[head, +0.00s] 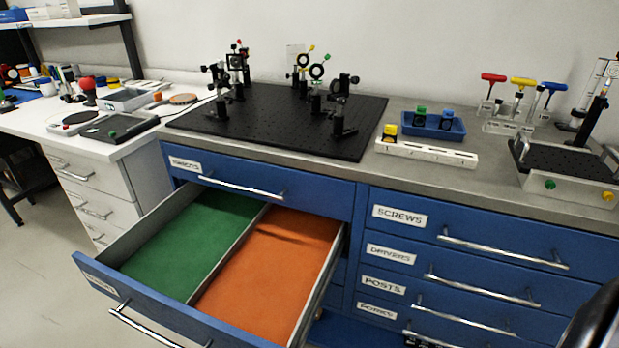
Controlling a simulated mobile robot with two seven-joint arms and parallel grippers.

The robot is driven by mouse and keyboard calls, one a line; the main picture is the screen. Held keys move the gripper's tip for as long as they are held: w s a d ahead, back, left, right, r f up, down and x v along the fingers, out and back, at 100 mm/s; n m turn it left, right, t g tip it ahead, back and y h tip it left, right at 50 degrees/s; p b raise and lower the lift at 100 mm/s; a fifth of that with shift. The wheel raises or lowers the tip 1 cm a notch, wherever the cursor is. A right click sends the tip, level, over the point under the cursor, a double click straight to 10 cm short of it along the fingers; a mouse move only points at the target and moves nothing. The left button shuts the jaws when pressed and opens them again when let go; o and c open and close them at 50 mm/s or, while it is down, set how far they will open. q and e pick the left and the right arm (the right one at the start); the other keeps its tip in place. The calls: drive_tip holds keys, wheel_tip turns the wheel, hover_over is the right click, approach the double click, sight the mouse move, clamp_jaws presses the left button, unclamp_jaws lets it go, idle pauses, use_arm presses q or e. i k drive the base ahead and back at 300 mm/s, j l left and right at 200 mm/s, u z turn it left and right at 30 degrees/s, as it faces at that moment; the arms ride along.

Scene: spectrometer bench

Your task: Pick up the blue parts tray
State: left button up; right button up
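The blue parts tray (434,132) sits on the grey worktop, behind a white slotted rack (427,152) and to the right of the black breadboard. It holds a small part with a green top (420,115) and one with a blue top (447,116). Neither of my grippers shows in the head view. A dark rounded shape at the bottom right corner may be part of my arm, but I cannot tell.
A blue drawer (140,305) stands open at the front left; its green and orange compartments look empty. A black breadboard (275,135) carries several optics mounts. A hex-driver stand (508,126) and a boxed black platform (568,165) stand to the right.

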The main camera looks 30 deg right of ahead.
sight(458, 130)
drive_tip(key=z, duration=1.8)
drive_tip(key=i+l+z, duration=0.3)
drive_tip(key=i, duration=0.25)
drive_tip(key=l, duration=0.1)
